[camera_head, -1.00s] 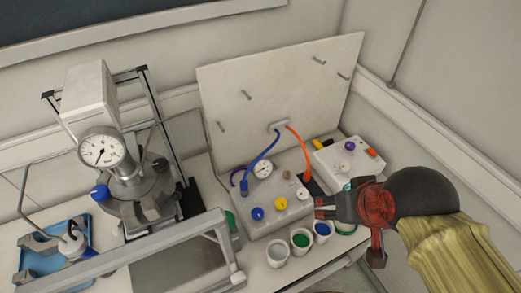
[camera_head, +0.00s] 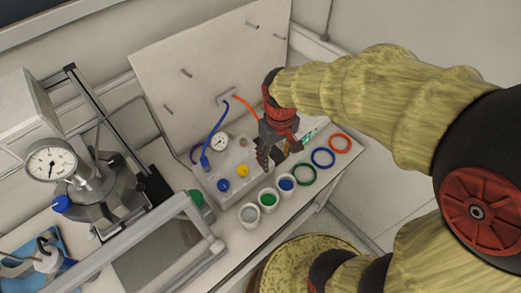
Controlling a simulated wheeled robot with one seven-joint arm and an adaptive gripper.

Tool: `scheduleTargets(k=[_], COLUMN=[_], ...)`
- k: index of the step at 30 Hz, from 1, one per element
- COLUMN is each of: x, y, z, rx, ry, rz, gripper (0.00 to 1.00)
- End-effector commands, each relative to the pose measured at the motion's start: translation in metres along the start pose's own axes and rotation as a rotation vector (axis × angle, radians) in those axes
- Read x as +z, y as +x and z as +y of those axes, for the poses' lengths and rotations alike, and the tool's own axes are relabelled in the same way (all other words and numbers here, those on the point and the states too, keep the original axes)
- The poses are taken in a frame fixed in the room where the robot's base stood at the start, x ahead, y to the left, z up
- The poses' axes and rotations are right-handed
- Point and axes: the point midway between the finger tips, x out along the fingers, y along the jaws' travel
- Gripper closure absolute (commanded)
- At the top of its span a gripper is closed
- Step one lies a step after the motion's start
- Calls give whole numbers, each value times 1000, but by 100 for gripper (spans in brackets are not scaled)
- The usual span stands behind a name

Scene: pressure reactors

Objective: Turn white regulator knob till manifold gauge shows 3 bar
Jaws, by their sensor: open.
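The manifold box (camera_head: 212,178) is pale and stands on the bench before a white upright panel. Its small round gauge (camera_head: 219,141) faces up at the back; its needle is too small to read. A blue knob (camera_head: 223,184) and a yellow knob (camera_head: 242,170) show on its top. The white regulator knob is not clearly visible; my gripper covers the right part of the box. My gripper (camera_head: 271,164) points down over the box's right end with its dark fingers apart. I cannot tell whether a finger touches the knob or the box.
Several cups (camera_head: 268,200) stand along the bench's front edge, with coloured rings (camera_head: 323,157) to their right. A blue hose (camera_head: 216,129) and an orange hose (camera_head: 246,106) run to the panel (camera_head: 205,50). A reactor with a large gauge (camera_head: 51,164) and a metal frame stand left.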

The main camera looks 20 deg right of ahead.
Motion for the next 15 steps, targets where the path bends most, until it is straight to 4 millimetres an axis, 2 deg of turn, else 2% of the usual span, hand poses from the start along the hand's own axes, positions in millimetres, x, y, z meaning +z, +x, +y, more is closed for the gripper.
scheduleTargets(k=[3, 9, 12, 15], x=[-24, -61, -81, -101], y=[32, 81, 96, 96], z=[4, 12, 16, 20], rx=[-18, -46, -49, -37], ry=[-135, -410, -560, -697], rz=[-64, -108, -96, -61], gripper=[49, 49, 49, 49])
